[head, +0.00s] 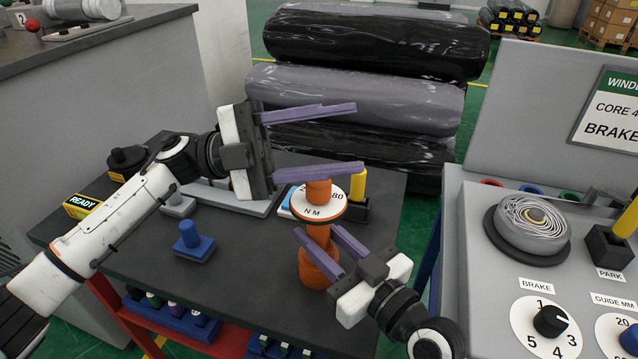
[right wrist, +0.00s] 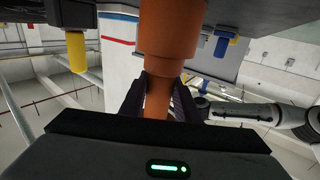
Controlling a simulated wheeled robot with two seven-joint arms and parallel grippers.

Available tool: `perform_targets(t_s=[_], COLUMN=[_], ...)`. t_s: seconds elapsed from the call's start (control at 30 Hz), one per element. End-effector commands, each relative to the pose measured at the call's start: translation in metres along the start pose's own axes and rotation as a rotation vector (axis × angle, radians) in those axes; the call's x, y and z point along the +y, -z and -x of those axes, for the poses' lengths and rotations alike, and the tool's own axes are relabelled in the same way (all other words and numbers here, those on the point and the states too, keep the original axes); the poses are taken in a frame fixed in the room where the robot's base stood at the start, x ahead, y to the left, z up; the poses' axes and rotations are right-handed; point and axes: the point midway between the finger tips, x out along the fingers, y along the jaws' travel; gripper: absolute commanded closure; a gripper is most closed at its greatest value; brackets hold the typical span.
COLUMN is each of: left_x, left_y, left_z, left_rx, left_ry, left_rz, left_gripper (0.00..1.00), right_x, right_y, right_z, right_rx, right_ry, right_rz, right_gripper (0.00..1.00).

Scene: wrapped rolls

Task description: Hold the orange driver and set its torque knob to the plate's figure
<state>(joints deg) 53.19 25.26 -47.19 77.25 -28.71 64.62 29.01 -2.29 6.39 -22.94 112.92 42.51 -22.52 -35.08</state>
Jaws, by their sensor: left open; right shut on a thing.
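The orange driver (head: 318,270) stands upright at the dark table's right part. Its white dial (head: 304,212) reads "N.M" and a partly hidden "80"; an orange knob (head: 319,192) rises from it. My right gripper (head: 322,240) is shut on the driver's body below the dial; the right wrist view shows its fingers on both sides of the orange shaft (right wrist: 158,100). My left gripper (head: 358,137) is open and empty, its lower finger overlapping the knob's top in the picture; contact cannot be told. The plate (head: 608,112) at right reads "CORE 4" and "BRAKE", cut off by the frame edge.
The dark table (head: 140,240) holds a blue block with a peg (head: 192,240), a READY box (head: 82,206) and a yellow-handled tool (head: 358,188). A grey console (head: 480,300) with a BRAKE knob (head: 550,320) stands at right. Wrapped rolls (head: 350,95) are stacked behind.

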Motion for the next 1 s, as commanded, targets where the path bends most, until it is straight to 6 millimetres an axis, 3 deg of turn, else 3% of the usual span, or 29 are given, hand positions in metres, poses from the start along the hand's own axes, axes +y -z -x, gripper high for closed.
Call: perform_targets(t_s=[0.27, 0.37, 0.5, 0.6, 0.8, 1.0], left_x=[-0.011, -0.007, 0.014, 0.036, 0.07, 0.075], left_y=[0.009, 0.018, 0.03, 0.037, 0.045, 0.041], left_z=[0.063, 0.087, 0.111, 0.12, 0.127, 0.121], left_rx=[-0.367, -0.503, -0.611, -0.617, -0.565, -0.548], left_ry=[0.026, -0.074, -0.298, -0.462, -0.676, -0.723], left_rz=[-0.822, -1.131, -1.498, -1.682, -1.88, -1.927], left_gripper=[0.52, 0.52, 0.52, 0.52, 0.52, 0.52], right_x=[0.001, 0.001, 0.001, 0.001, 0.001, 0.001], right_y=[0.0, 0.0, 0.0, 0.0, 0.0, 0.0], right_z=[0.0, 0.0, 0.0, 0.0, 0.0, 0.0], right_rx=[0.0, 0.0, 0.0, 0.0, 0.0, 0.0], right_ry=[-0.002, -0.002, -0.002, -0.002, -0.002, -0.002], right_rz=[0.001, 0.001, 0.001, 0.001, 0.001, 0.002], right_gripper=[1.0, 1.0, 1.0, 1.0, 1.0, 1.0])
